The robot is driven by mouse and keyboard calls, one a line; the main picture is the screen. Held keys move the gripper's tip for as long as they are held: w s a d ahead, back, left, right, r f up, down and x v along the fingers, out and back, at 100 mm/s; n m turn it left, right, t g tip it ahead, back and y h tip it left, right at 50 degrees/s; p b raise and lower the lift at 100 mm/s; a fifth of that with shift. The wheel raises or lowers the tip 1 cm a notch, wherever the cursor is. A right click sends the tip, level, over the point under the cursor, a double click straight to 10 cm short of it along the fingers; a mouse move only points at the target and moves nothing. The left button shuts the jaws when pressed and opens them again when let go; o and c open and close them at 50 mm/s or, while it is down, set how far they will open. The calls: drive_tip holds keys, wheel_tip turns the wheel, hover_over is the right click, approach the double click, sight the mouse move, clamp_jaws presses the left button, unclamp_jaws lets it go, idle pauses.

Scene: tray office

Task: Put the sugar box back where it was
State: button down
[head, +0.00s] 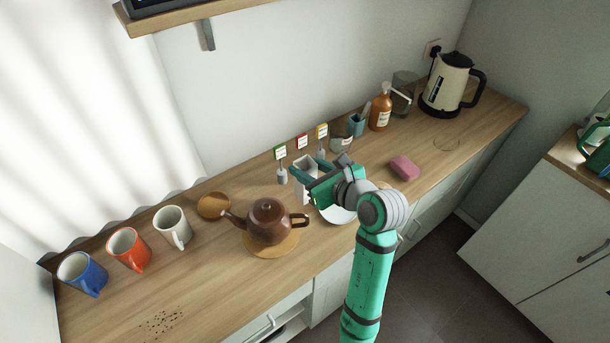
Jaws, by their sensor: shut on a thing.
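My gripper (312,170) is above the middle of the counter, with its green fingers closed on a pale, upright box (301,190). I take this to be the sugar box; its label is not readable, and the gripper and arm hide part of it. I cannot tell whether its base touches the counter.
A brown teapot (268,220) stands on a round wooden mat left of my gripper. A white plate (338,214) is partly under my arm. Blue (80,272), orange (128,247) and white mugs (172,226) stand left; a pink sponge (404,167), bottle (380,112) and kettle (447,85) right.

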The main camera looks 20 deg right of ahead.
drive_tip(key=shift+w+a+f, duration=0.1)
drive_tip(key=shift+w+f, duration=0.25)
drive_tip(key=shift+f, duration=0.05)
drive_tip(key=f, duration=0.3)
drive_tip(key=shift+w+f, duration=0.1)
drive_tip(key=shift+w, duration=0.1)
drive_tip(key=shift+s+f, duration=0.1)
drive_tip(key=shift+f, duration=0.2)
drive_tip(key=c, duration=1.2)
unclamp_jaws()
drive_tip(key=shift+r, duration=0.1)
